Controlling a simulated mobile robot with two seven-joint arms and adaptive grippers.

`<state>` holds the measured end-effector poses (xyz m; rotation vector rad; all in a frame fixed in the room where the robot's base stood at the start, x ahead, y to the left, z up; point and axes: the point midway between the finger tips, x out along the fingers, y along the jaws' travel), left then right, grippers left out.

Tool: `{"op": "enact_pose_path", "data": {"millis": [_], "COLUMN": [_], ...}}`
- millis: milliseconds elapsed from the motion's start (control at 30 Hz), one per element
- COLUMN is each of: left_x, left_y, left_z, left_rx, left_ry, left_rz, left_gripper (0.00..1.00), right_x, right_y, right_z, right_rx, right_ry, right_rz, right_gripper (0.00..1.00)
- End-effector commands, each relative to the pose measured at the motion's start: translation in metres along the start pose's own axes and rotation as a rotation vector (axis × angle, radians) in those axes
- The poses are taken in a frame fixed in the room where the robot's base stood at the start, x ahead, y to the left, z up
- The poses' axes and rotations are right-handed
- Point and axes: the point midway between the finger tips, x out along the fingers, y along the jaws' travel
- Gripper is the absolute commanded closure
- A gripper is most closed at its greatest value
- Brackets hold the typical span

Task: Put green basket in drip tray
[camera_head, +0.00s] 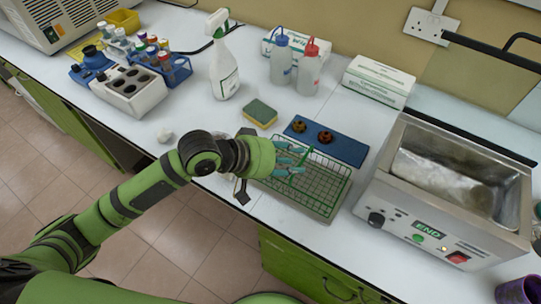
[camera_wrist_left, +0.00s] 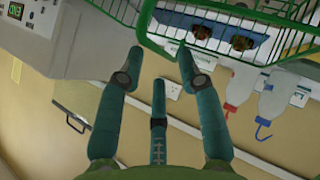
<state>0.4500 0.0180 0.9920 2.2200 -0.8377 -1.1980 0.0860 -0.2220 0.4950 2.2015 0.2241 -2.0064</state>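The green wire basket (camera_head: 325,172) is at the front middle of the bench. It lies over the shallow grey drip tray (camera_head: 318,212), inside its outline as far as I can see. Whether its bottom rests fully in the tray is hard to tell. My left gripper (camera_head: 297,160) is at the basket's left end with its teal fingers spread. My right gripper is not in view.
A metal bath (camera_head: 440,205) with a control panel stands close on the right. A blue holder (camera_head: 340,146) with two brown parts lies behind the basket. A sponge (camera_head: 260,112), spray bottle (camera_head: 224,75) and wash bottles (camera_head: 282,62) stand farther back. Clear bench lies left of the sponge.

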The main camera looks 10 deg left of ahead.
Motion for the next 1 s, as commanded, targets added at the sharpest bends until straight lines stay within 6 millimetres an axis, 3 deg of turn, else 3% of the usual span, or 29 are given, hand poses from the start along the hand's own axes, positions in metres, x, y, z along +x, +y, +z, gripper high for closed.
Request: {"op": "enact_pose_path", "data": {"millis": [200,400,600,1000], "left_x": [-0.049,-0.081,-0.093,-0.094], "left_y": [-0.003,-0.002,0.0,0.0], "left_z": [0.001,0.001,0.001,0.0], "left_rx": [0.004,0.001,0.001,0.0], "left_ry": [0.001,-0.001,-0.002,-0.001], "left_rz": [-0.004,-0.002,-0.001,0.001], "left_gripper": [0.64,0.64,0.64,0.64], "right_x": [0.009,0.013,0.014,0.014], "right_y": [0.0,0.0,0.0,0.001], "right_z": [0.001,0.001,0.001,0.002], "right_rx": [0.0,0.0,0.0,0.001], "right_ry": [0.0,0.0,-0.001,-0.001], "right_rz": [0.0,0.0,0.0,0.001], "right_gripper": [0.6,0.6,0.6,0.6]}}
